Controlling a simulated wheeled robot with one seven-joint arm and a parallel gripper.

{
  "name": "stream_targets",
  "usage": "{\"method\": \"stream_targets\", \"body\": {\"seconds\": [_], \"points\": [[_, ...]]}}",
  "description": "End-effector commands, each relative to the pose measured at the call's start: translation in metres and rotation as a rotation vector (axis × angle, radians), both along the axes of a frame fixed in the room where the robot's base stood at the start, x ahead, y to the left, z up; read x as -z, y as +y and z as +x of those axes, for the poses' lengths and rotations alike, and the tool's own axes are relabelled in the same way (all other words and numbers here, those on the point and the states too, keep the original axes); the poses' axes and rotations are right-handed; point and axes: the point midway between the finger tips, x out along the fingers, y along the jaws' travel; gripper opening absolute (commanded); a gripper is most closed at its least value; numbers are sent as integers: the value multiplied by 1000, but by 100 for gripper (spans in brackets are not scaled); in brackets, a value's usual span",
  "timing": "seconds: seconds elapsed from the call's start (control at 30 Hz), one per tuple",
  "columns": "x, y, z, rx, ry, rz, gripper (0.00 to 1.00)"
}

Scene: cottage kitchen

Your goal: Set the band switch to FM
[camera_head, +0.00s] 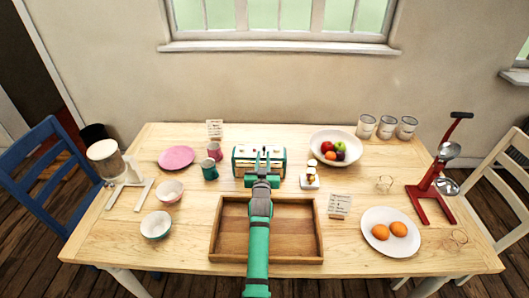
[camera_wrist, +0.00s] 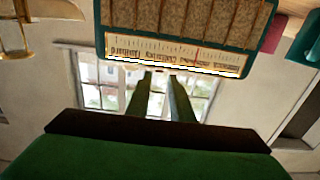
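The radio (camera_head: 241,161), cream with a teal-green frame, stands at the middle of the table in the head view. In the wrist view the radio (camera_wrist: 190,18) appears upside down at the top, with brown speaker strips and a lit tuning dial (camera_wrist: 170,52). My gripper (camera_head: 263,155) is in front of the radio and hides part of it. In the wrist view its two fingers (camera_wrist: 160,76) are apart with nothing between them, and their tips appear close to the dial edge. Contact cannot be told. The band switch and its setting cannot be made out.
A wooden tray (camera_head: 225,245) lies in front of the radio, beneath my arm. A teal mug (camera_head: 209,171) and a pink mug (camera_head: 215,150) stand close to the left. A small white-based object (camera_head: 309,181) stands to the right, with a fruit bowl (camera_head: 319,140) behind it.

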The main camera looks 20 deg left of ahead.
Motion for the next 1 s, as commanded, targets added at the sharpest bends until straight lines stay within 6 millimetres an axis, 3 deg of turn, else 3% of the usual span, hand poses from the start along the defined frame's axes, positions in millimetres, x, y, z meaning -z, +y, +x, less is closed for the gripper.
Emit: {"method": "stream_targets", "body": {"seconds": [0.3, 0.7, 0.73, 0.8, 1.0], "points": [[-1, 7, 34, 3, -1, -1, 20], [0, 9, 39, 2, 0, -1, 20], [0, 9, 39, 3, 0, -1, 18], [0, 9, 39, 3, 0, -1, 1], [0, 10, 38, 1, 0, -1, 0]]}}
